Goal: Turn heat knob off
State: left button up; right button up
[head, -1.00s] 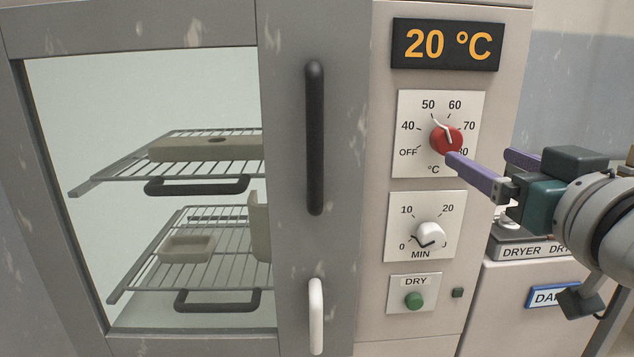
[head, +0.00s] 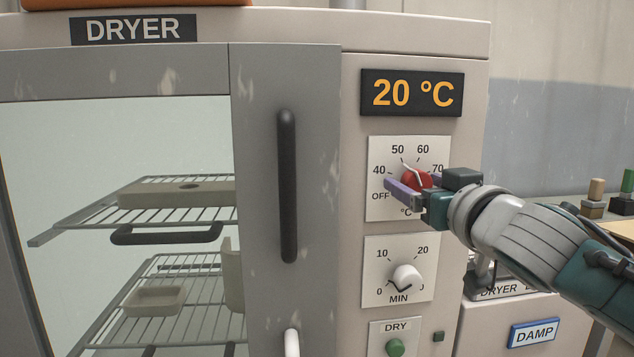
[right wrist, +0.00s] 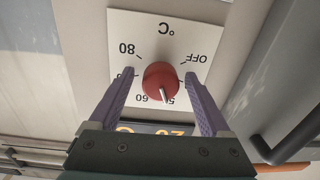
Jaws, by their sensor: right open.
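The red heat knob (head: 417,179) sits on its white dial plate (head: 378,152), and its white pointer is aimed between 50 and 60. The knob also shows in the right wrist view (right wrist: 161,78), with its pointer near the 50 to 60 side. My right gripper (head: 411,184) is open at the knob. In the right wrist view its two purple fingers (right wrist: 160,75) stand on either side of the knob, with visible gaps, so they seem not to touch it. OFF is marked at the dial's lower left. My left gripper is not in view.
The display (head: 412,93) reads 20 °C. The white minute knob (head: 406,277) and green DRY button (head: 396,347) sit below the dial. A black door handle (head: 287,186) stands out to the left. A DAMP-labelled box (head: 505,308) is at the lower right.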

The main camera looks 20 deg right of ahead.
jog(key=shift+c, duration=0.4)
grip_shut()
